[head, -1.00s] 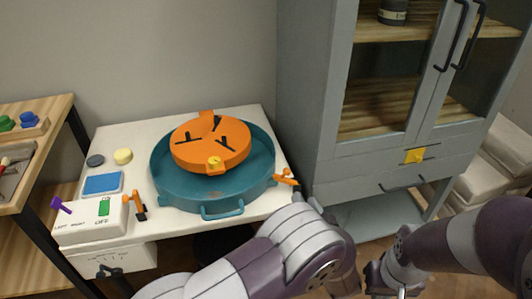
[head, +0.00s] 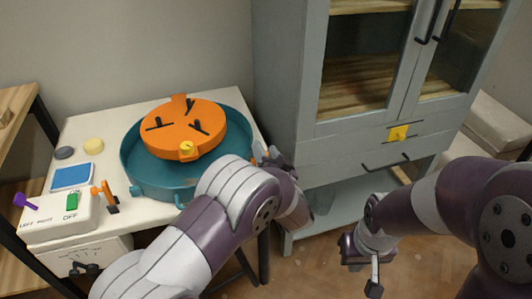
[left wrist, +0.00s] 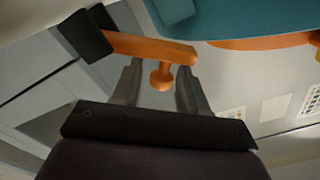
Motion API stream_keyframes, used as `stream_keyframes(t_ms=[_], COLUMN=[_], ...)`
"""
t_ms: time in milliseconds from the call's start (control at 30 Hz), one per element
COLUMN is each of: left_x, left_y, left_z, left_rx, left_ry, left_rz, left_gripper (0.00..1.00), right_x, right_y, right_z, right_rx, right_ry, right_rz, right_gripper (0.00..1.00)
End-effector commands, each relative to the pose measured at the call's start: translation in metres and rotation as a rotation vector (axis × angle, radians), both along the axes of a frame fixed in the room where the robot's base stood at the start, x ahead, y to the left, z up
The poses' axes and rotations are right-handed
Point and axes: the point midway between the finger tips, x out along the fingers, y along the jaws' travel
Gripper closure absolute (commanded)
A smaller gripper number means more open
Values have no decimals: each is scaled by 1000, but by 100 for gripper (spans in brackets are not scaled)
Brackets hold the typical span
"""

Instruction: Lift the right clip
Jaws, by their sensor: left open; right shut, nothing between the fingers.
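The right clip (left wrist: 150,46) is an orange bar with a small knob and a black block at one end, seen in the left wrist view. In the head view my left arm and gripper hide most or all of it. My left gripper (head: 272,156) is at the right rim of the teal basin (head: 135,175). Its fingers (left wrist: 158,88) are open, one on either side of the clip's knob, with a gap showing; I cannot tell whether they touch it. My right gripper (head: 374,276) is shut and empty, low over the floor at the right.
An orange disc (head: 185,115) with black pads sits in the basin on the white table (head: 100,115). Another orange clip (head: 104,193) stands left of the basin, beside a white switch box (head: 50,215). A grey cabinet (head: 290,60) stands close behind my left gripper.

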Motion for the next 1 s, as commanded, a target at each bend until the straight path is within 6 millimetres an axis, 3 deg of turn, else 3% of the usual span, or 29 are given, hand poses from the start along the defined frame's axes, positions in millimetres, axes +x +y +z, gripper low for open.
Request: stream_keyframes(t_ms=[100,233,567,1000], left_x=[0,0,0,6], left_y=[0,0,-2,-19], left_z=[0,0,3,13], left_rx=[0,0,16,284], left_ry=[0,0,3,90], left_rz=[0,0,0,0], left_gripper=[57,99,100,100], right_x=[0,0,0,0], right_y=[0,0,0,0], right_z=[0,0,6,55], right_rx=[0,0,0,0], right_ry=[0,0,0,0], right_rz=[0,0,0,0], right_gripper=[100,100,100,100])
